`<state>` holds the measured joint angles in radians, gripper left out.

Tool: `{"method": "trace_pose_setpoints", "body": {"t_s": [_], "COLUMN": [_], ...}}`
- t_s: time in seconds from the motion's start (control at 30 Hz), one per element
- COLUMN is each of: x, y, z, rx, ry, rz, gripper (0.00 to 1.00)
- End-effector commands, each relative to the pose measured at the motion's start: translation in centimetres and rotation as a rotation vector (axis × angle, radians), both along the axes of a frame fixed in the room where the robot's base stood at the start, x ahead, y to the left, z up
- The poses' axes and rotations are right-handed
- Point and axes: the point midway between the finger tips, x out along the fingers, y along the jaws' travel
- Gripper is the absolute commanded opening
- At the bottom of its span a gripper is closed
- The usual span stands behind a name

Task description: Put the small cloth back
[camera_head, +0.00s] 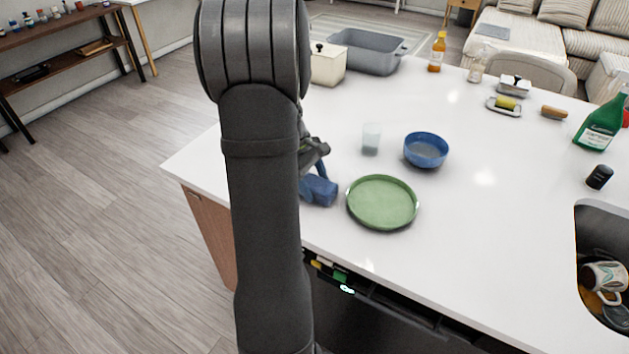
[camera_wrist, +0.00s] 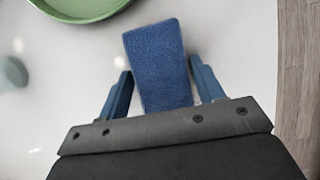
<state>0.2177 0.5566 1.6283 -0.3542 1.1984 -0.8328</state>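The small cloth (camera_head: 320,190) is a blue, folded piece on the white counter, just left of the green plate. In the wrist view the cloth (camera_wrist: 158,55) is a blue strip running between my fingers. My gripper (camera_wrist: 162,68) is open, with one finger on each side of the cloth. A narrow gap shows beside the left finger; I cannot tell whether the right finger touches the cloth. In the head view my arm hides the cloth's left side and most of the gripper.
The green plate (camera_head: 382,203) lies close to the cloth. A blue bowl (camera_head: 426,150) and a clear cup (camera_head: 371,139) stand behind it. A grey basin (camera_head: 368,52) and a cream box (camera_head: 327,65) are at the back. The sink (camera_head: 600,235) is at right. The counter's middle right is clear.

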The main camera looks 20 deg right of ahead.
Motion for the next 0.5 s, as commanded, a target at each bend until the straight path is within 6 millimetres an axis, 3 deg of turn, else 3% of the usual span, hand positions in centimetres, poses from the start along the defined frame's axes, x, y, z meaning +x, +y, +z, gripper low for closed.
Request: {"method": "trace_pose_setpoints", "body": {"t_s": [0.07, 0.33, 0.5], "x": [0.0, 0.0, 0.4], "y": [0.0, 0.0, 0.3], "z": [0.0, 0.1, 1.4], "rx": [0.0, 0.0, -0.001], "ry": [0.0, 0.0, -0.004], "rz": [0.0, 0.0, 0.002], "gripper": [0.76, 0.76, 0.76]}}
